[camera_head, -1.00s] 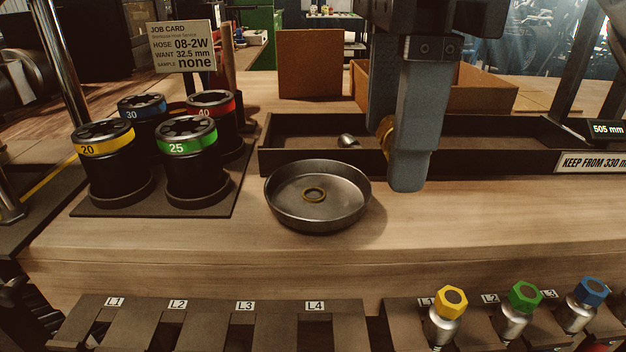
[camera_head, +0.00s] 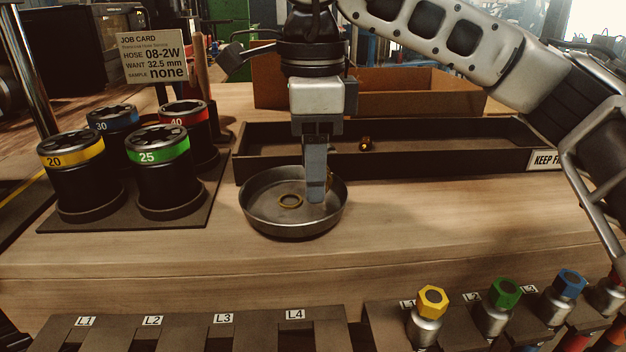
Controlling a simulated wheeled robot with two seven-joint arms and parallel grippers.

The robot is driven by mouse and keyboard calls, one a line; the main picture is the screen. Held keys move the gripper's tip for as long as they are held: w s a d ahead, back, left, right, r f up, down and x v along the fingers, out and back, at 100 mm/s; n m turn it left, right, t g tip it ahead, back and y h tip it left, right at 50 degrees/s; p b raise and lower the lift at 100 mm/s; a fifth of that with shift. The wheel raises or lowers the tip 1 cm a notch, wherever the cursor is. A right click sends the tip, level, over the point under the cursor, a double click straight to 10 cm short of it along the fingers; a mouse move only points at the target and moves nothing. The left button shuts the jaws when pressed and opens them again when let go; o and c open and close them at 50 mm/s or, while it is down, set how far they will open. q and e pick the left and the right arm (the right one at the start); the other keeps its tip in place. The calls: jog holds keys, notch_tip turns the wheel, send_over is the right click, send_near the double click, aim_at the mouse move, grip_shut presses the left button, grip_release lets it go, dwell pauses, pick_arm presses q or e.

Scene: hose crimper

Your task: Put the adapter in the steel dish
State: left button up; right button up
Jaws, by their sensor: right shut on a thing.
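The steel dish (camera_head: 262,219) is a round, shallow metal pan on the workbench, with a small brass-coloured ring (camera_head: 290,201) lying in it. My right gripper (camera_head: 318,190) points down over the right part of the dish. It is shut on a small brass-coloured piece (camera_head: 330,180), seemingly the adapter, which is mostly hidden by the finger. I cannot tell whether the piece touches the dish. My left gripper is not in view.
A long dark tray (camera_head: 450,166) behind the dish holds a small amber-coloured fitting (camera_head: 366,144). Die pots (camera_head: 72,178) stand on a mat at left. Slotted racks line the front, the right one holding colour-capped fittings (camera_head: 431,302). Bare bench lies right of the dish.

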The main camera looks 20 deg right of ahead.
notch_tip(320, 180, down, 2)
jog(key=shift+s, duration=0.1)
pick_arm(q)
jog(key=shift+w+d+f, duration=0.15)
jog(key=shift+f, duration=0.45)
pick_arm(e)
jog(key=shift+f, duration=0.25)
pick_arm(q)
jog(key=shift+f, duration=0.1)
pick_arm(e)
jog(key=shift+f, duration=0.15)
jog(key=o, duration=0.8)
jog(key=shift+c, duration=0.2)
